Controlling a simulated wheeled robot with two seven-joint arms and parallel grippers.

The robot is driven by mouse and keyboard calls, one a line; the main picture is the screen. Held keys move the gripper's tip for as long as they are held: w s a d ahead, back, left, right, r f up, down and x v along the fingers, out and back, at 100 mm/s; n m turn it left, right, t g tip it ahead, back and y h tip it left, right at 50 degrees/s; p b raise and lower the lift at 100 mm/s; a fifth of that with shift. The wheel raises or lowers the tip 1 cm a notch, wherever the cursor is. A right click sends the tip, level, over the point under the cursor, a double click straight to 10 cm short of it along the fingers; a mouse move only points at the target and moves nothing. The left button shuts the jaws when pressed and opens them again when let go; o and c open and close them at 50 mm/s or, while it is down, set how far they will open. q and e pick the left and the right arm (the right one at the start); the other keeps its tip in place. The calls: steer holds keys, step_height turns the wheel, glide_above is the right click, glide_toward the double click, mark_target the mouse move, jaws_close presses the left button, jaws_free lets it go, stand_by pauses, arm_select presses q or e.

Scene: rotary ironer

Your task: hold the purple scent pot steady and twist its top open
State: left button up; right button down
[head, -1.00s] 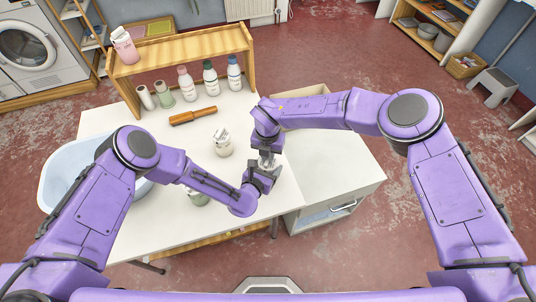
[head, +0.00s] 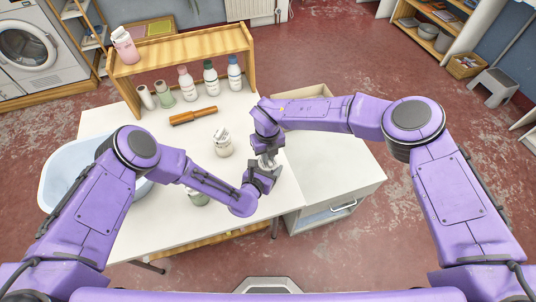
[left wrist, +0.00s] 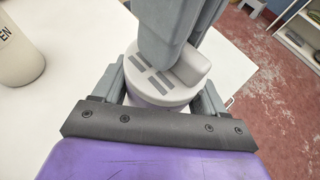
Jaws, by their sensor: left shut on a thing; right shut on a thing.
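The scent pot (head: 268,164) is small in the head view, between my two grippers over the table's right edge. In the left wrist view it has a pale round lid (left wrist: 146,84) with dark slots and a raised grip, and a purple body (left wrist: 140,99) below. My left gripper (head: 261,178) is shut on the body, one finger on each side. My right gripper (head: 267,150) comes from above and is shut on the lid's raised grip. Its grey fingers hide part of the lid. I see no clear gap between lid and body.
A white table (head: 150,232) carries a cream jar (head: 223,145), an orange-brown tool (head: 194,116), several bottles and a blue basin (head: 62,170). A wooden shelf (head: 180,48) stands at the back. A drawer cabinet (head: 335,165) adjoins on the right.

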arm_select(q)
steer(key=shift+a, duration=0.15)
arm_select(e)
steer(key=n, duration=0.6)
steer(key=shift+n, duration=0.4)
steer(key=c, duration=1.1)
jaws_free()
steer(key=shift+c, duration=0.2)
step_height(320, 180, up, 12)
